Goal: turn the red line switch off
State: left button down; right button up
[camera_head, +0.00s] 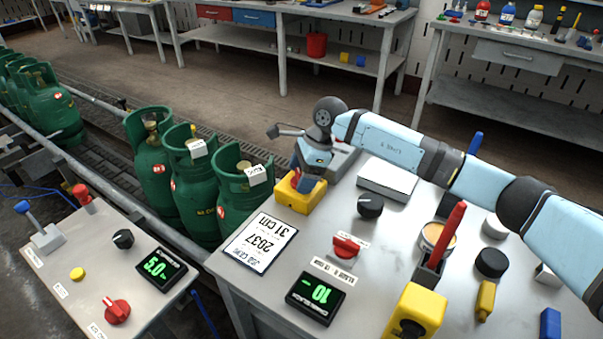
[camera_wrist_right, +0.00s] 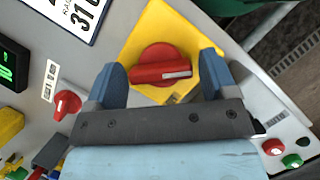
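A red rotary switch (camera_wrist_right: 160,68) sits on a yellow box, whose top plate (camera_wrist_right: 185,28) shows in the right wrist view. Its bar handle lies nearly level in that view, with a pale mark at its right end. In the head view the yellow box (camera_head: 298,199) stands at the table's left rear edge. My right gripper (camera_head: 305,178) is down over it and hides the switch there. In the wrist view my right gripper (camera_wrist_right: 160,75) is open, one blue finger at each side of the red switch, with narrow gaps. My left gripper is not in view.
Another red knob (camera_head: 345,247) stands on the table by a display (camera_head: 315,296). A black knob (camera_head: 370,206), a yellow box (camera_head: 415,310) and a red-handled tool (camera_head: 449,230) are nearby. Green cylinders (camera_head: 240,190) stand just left. A left panel (camera_head: 70,255) has another red knob (camera_head: 117,311).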

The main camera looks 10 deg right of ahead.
jog(key=c, duration=0.6)
jog(key=shift+m, duration=0.3)
jog(key=m+t, duration=0.1)
jog(key=m, duration=0.3)
jog(key=shift+t+p, duration=0.35)
jog(key=shift+t, duration=0.05)
jog(key=m, duration=0.2)
jog(key=m+t+h, duration=0.1)
jog(key=m, duration=0.1)
jog(key=shift+s+m+t, duration=0.1)
jog(key=shift+m+t, duration=0.2)
jog(key=shift+m, duration=0.1)
jog(key=m+h, duration=0.1)
jog(key=m, duration=0.3)
jog(key=shift+a+t+h, duration=0.1)
jog(key=shift+t+h, duration=0.3)
jog(key=shift+m+h+b, duration=0.55)
jog(key=shift+m+h, duration=0.25)
jog(key=shift+m, duration=1.4)
